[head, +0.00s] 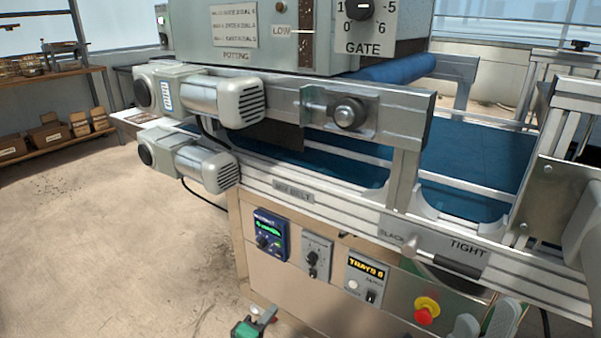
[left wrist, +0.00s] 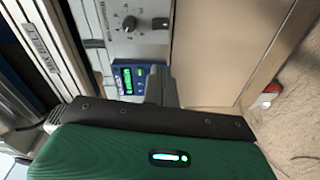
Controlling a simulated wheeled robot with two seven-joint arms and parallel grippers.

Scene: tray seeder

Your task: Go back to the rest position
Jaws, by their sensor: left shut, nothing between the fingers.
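My right gripper is not identifiable in either view.
The seeder's blue belt (head: 470,160) and side rail fill the middle and right. Two motors (head: 215,100) jut out at left. A tension lever (head: 440,255) and red stop button (head: 427,310) are on the front. The floor (head: 100,235) at left is clear.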

